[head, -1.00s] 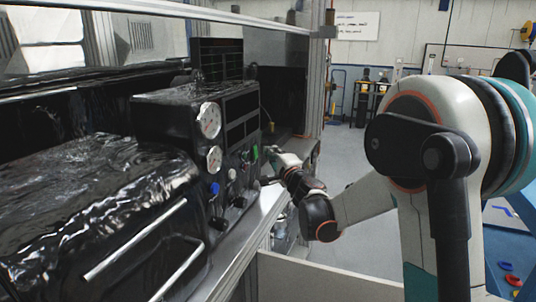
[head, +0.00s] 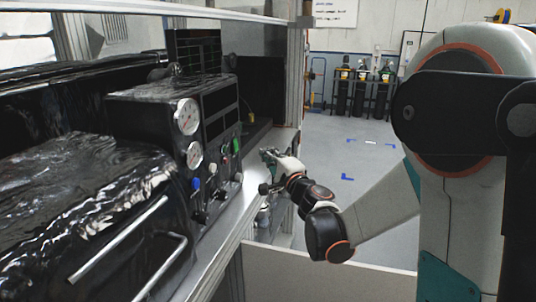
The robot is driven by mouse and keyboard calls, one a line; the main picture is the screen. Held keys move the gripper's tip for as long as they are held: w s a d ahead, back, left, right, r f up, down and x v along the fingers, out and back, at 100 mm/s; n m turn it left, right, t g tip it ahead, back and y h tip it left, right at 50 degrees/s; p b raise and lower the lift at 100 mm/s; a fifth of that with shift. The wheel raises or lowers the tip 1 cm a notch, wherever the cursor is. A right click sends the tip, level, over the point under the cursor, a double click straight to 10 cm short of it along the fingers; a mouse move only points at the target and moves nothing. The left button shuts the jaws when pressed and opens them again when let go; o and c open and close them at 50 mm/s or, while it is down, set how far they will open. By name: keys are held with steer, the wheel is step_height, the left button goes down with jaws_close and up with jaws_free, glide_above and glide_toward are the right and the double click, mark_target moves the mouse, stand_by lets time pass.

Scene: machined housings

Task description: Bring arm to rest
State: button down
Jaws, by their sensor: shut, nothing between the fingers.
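My gripper (head: 268,155) is at the end of my white and dark arm, near the middle of the head view. It is small in the picture, shut and empty. It is over or just beside the front edge of the metal bench (head: 262,180), to the right of the black control panel (head: 190,135). I cannot tell whether it touches the bench. The arm is bent and reaches from the right side of the view toward the bench.
The panel carries gauges (head: 187,117), a blue knob (head: 196,184) and a green switch (head: 236,146). A shiny black housing (head: 80,220) with metal handles fills the lower left. A frame post (head: 295,75) stands behind my gripper. Open floor (head: 350,140) lies to the right, with gas cylinders (head: 363,90) behind.

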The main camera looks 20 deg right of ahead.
steer(key=s+a+n+g+y, duration=0.2)
steer(key=s+a+n+g, duration=0.1)
steer(key=s+a+n, duration=0.4)
steer(key=s+a+n+g+y, duration=0.1)
steer(key=s+a+n+g, duration=0.35)
steer(key=s, duration=0.55)
steer(key=s+d+f+n+g+h, duration=0.2)
steer(key=s+d+f+h, duration=0.1)
steer(key=s, duration=0.6)
steer(key=s+d+f+n+g+h, duration=0.2)
steer(key=s+d+f, duration=0.3)
steer(key=s, duration=0.4)
steer(key=shift+s+d+f+n+h+b, duration=0.15)
steer(key=shift+s+f+n+h+b, duration=0.3)
steer(key=shift+f+n, duration=0.4)
